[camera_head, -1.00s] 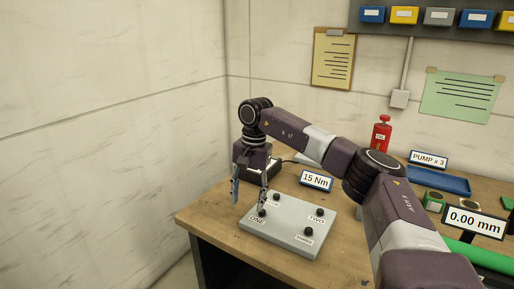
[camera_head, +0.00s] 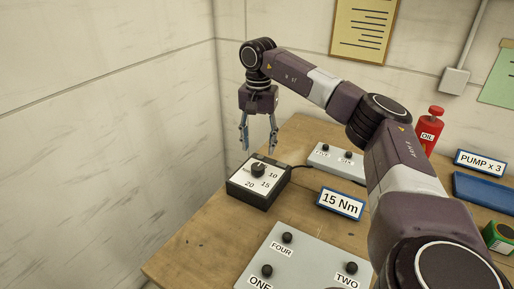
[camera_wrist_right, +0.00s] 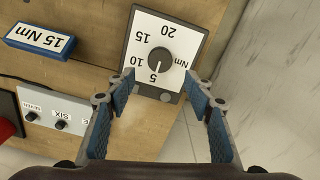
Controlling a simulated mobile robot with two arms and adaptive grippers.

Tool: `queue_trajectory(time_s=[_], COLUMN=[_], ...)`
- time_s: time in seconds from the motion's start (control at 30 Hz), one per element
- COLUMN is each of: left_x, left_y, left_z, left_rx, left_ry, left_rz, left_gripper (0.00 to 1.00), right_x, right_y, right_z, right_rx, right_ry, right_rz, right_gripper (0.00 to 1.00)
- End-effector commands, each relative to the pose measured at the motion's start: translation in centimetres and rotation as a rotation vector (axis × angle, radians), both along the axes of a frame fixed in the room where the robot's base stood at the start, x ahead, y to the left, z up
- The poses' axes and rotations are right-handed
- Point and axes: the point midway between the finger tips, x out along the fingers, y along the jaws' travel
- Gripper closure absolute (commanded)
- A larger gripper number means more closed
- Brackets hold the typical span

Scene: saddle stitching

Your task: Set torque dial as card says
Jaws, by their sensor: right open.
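The torque dial box (camera_head: 240,186) is dark with a white face marked 10, 15 and 20, and a black knob (camera_head: 258,170). In the right wrist view the dial face (camera_wrist_right: 185,35) also shows 5 and Nm, and the knob (camera_wrist_right: 159,62) has a light mark that seems to point toward 5. The card (camera_head: 340,203) reads 15 Nm; it also shows in the right wrist view (camera_wrist_right: 40,38). My right gripper (camera_head: 258,148) is open and empty, pointing down above the box's far side, apart from the knob. My left gripper is out of view.
A grey button panel (camera_head: 308,262) with ONE, TWO and FOUR is in front; a second panel (camera_head: 325,163) stands behind the card. A red oil bottle (camera_head: 429,128), a PUMP x 3 sign (camera_head: 481,163) and a blue tray (camera_head: 485,192) are at right.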

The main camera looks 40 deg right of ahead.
Motion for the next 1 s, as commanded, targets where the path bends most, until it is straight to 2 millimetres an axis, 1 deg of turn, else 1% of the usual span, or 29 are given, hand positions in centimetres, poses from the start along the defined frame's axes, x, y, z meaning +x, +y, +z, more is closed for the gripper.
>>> queue_trajectory(time_s=[0.13,0.2,0.3,0.37,0.5,0.6,0.7,0.77,0.83,0.93,1.0], left_x=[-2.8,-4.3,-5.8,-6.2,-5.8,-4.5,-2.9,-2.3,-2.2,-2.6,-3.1], left_y=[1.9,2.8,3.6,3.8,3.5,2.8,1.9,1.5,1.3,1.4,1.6], left_z=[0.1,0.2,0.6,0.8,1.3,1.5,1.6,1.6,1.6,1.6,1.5], left_rx=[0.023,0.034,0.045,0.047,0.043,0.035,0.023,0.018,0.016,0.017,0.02], left_ry=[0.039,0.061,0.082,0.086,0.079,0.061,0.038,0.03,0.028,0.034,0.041], left_rz=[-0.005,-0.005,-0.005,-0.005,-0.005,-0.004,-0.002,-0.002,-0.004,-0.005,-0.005], left_gripper=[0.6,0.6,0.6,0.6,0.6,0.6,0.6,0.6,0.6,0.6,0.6], right_x=[-0.1,-0.1,-0.1,-0.1,-0.1,-0.1,-0.1,-0.1,-0.1,-0.1,-0.1], right_y=[0.0,0.0,0.0,0.0,0.1,0.1,0.1,0.1,0.1,0.1,0.1], right_z=[-0.9,-1.9,-3.5,-4.5,-6.4,-7.3,-7.7,-7.8,-7.8,-7.8,-7.8], right_rx=[0.0,-0.001,0.0,0.0,0.001,0.0,0.0,0.0,0.001,0.001,0.001], right_ry=[0.002,0.005,0.004,0.004,0.003,0.001,0.0,0.0,-0.001,-0.001,-0.001], right_rz=[0.001,0.001,0.001,0.001,0.0,0.001,0.001,0.001,0.001,0.001,0.001], right_gripper=[0.52,0.52,0.52,0.52,0.52,0.52,0.52,0.52,0.52,0.52,0.6])
